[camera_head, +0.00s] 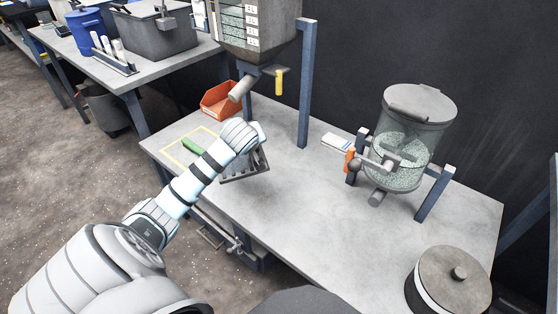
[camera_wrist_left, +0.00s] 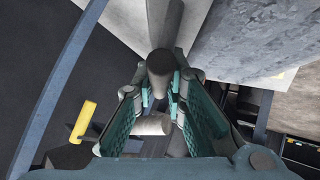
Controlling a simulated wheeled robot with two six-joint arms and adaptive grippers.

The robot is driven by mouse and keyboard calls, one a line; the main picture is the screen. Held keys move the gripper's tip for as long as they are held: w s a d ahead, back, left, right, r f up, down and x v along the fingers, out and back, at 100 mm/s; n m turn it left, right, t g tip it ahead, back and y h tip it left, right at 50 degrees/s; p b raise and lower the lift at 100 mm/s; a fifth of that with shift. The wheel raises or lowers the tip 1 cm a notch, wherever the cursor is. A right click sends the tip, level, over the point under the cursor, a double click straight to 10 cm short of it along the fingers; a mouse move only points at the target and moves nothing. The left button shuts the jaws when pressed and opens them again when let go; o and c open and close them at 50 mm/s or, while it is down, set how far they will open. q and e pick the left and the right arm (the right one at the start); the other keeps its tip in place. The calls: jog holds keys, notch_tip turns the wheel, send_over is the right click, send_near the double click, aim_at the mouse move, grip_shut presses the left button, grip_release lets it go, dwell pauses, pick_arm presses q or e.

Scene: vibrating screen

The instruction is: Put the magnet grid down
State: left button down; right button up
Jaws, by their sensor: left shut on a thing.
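The magnet grid (camera_head: 245,168) is a dark grey frame with several bars, in the head view under my left wrist. My left gripper (camera_head: 252,140) is shut on it, with the grip itself mostly hidden by my wrist. The grid is over the bench, right of a yellow outlined rectangle (camera_head: 173,157); I cannot tell whether it touches the top. In the left wrist view, the teal fingers of my left gripper (camera_wrist_left: 160,95) flank a grey round part, and a pale cylinder (camera_wrist_left: 152,125) shows between them. My right gripper is not in view.
A green piece (camera_head: 193,145) lies by the yellow outline. An orange bin (camera_head: 220,99) and a hopper (camera_head: 236,48) with a yellow handle (camera_head: 278,82) are behind. A clear-walled vessel (camera_head: 402,145) stands right. The bench (camera_head: 320,205) is clear in the middle.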

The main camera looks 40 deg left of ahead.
pick_arm(q)
jog(key=d+r+m+t+h, duration=0.2)
jog(key=d+r+m+h, duration=0.2)
jog(key=d+m+h, duration=0.65)
jog(key=d+f+b, duration=0.1)
jog(key=f+b, duration=0.2)
jog(key=f, duration=0.3)
jog(key=d+f+y+b, duration=0.1)
jog(key=f+b, duration=0.2)
jog(key=f, duration=0.4)
jog(key=d+f+m+y+b, duration=0.1)
jog(key=d+f+b, duration=0.1)
jog(key=f, duration=0.5)
jog(key=shift+w+f+b, duration=0.1)
jog(key=shift+w+b, duration=0.3)
jog(key=shift+b, duration=0.5)
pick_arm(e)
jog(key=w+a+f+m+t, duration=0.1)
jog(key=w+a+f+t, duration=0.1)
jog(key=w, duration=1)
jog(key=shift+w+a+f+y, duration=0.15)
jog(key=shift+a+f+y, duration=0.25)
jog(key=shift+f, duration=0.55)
pick_arm(q)
jog(key=c, duration=1.6)
grip_release()
jog(key=shift+c, duration=0.2)
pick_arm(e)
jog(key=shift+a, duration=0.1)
